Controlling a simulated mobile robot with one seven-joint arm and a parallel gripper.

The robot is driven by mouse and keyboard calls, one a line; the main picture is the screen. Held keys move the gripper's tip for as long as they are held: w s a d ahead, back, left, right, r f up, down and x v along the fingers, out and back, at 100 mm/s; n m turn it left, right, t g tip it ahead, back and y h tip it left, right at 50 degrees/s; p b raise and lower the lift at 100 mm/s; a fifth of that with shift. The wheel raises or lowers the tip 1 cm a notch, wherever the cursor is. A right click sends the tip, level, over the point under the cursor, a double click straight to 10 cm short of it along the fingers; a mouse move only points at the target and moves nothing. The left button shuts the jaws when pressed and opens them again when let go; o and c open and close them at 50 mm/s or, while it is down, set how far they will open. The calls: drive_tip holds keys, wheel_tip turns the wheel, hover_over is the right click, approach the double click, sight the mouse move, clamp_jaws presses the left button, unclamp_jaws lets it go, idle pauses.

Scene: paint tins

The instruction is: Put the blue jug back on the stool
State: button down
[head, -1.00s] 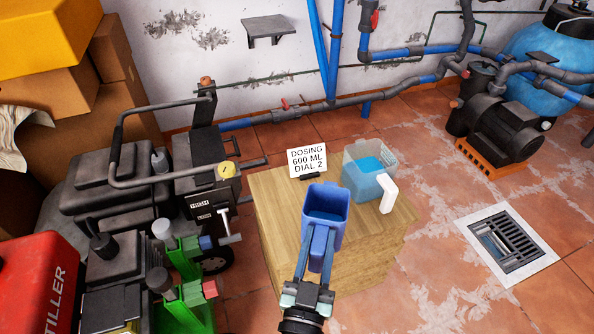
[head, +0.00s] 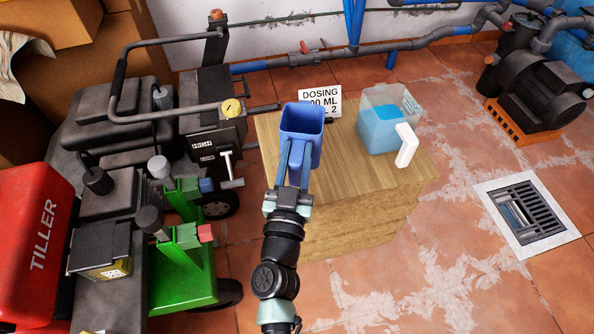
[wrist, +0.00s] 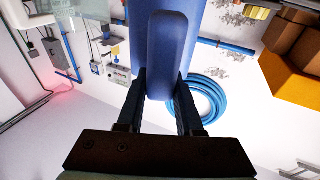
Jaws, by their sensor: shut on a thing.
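The blue jug (head: 302,122) is upright in the head view, with its open top showing and its inside looking empty. My gripper (head: 294,172) is shut on the jug's handle. In the wrist view the fingers (wrist: 160,100) sit on both sides of the blue handle (wrist: 168,50). The wooden stool (head: 345,180) is beneath and to the right of the jug. The jug overlaps the stool's left part in the picture; I cannot tell whether its base touches the top, as the arm and jug hide it.
A clear container with blue liquid and a white handle (head: 405,146) stands on the stool's right back. A dosing sign (head: 322,98) stands behind the jug, partly covered. The machine with a yellow gauge (head: 232,107) is close on the left. The stool's front middle is bare.

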sight(295, 179)
wheel_tip(295, 179, down, 4)
drive_tip(key=b, duration=0.3)
drive_tip(key=shift+r, duration=0.4)
drive_tip(key=c, duration=1)
unclamp_jaws()
drive_tip(key=shift+f, duration=0.25)
drive_tip(key=o, duration=0.4)
drive_tip(key=shift+o, duration=0.2)
